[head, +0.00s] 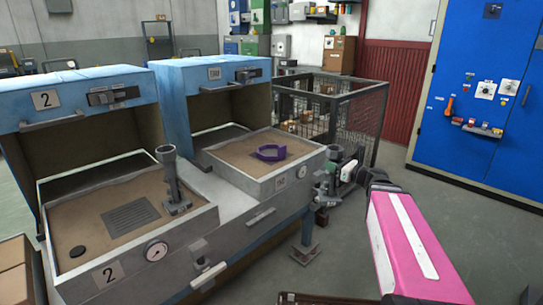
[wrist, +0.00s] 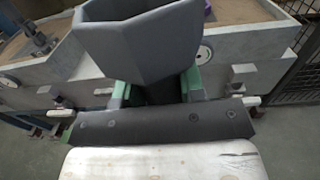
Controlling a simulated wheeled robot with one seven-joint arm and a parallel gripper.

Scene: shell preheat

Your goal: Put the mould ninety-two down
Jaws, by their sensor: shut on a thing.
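My gripper (head: 346,170) is shut on a dark grey mould (wrist: 138,45) with an open, many-sided cup. In the wrist view the green fingers of my gripper (wrist: 155,88) close on it just below the cup. In the head view the held mould is small and mostly hidden beside the fingers, off the right end of the bench. I cannot read a number on it. Another grey mould (head: 173,180), a cup on a stem, stands upright in the left sand tray (head: 192,221), beside a dark grate (head: 131,217).
Blue ovens marked 2 (head: 85,97) and another number (head: 214,73) stand behind the trays. A wire cage (head: 345,118) stands behind my gripper. Floor is clear before the blue cabinet (head: 482,110).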

